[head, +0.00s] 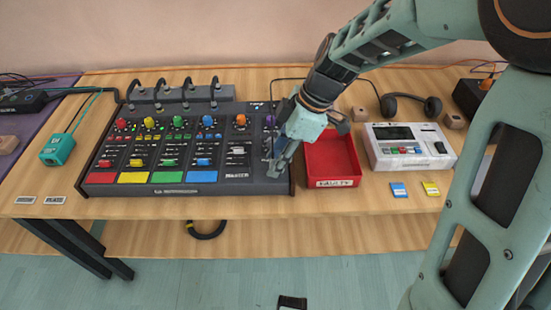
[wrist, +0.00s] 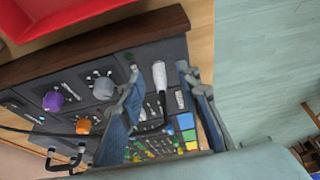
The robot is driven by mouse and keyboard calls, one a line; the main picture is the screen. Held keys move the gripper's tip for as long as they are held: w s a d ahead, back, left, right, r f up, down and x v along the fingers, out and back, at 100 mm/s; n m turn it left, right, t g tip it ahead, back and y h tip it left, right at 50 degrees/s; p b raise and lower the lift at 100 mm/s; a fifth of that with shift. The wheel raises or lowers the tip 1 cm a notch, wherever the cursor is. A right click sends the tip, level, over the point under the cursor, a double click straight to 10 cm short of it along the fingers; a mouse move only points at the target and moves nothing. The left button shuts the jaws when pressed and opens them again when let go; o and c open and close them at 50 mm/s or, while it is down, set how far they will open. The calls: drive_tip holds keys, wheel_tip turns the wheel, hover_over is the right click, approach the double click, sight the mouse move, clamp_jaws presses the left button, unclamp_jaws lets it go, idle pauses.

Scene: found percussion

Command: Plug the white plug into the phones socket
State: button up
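The white plug (wrist: 159,76) stands out from the mixer's dark top near its wooden end cheek in the wrist view, with a black cable (wrist: 150,127) by it. My gripper (wrist: 158,68) is open, a finger on either side of the plug with gaps between. In the head view my gripper (head: 277,172) is low over the right end of the mixer (head: 255,181) and hides the plug. I cannot make out the phones socket, or whether the plug's tip sits in a hole.
The red tray marked FAULTY (head: 331,163) stands just right of the mixer. Further right are a white device (head: 408,148), black headphones (head: 408,105) and two small cards (head: 399,190). Coloured knobs (head: 208,121) rise from the mixer top. Bare table lies in front.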

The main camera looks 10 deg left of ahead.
drive_tip(key=v, duration=1.1)
drive_tip(key=shift+d+r, duration=0.25)
drive_tip(key=shift+w, duration=0.1)
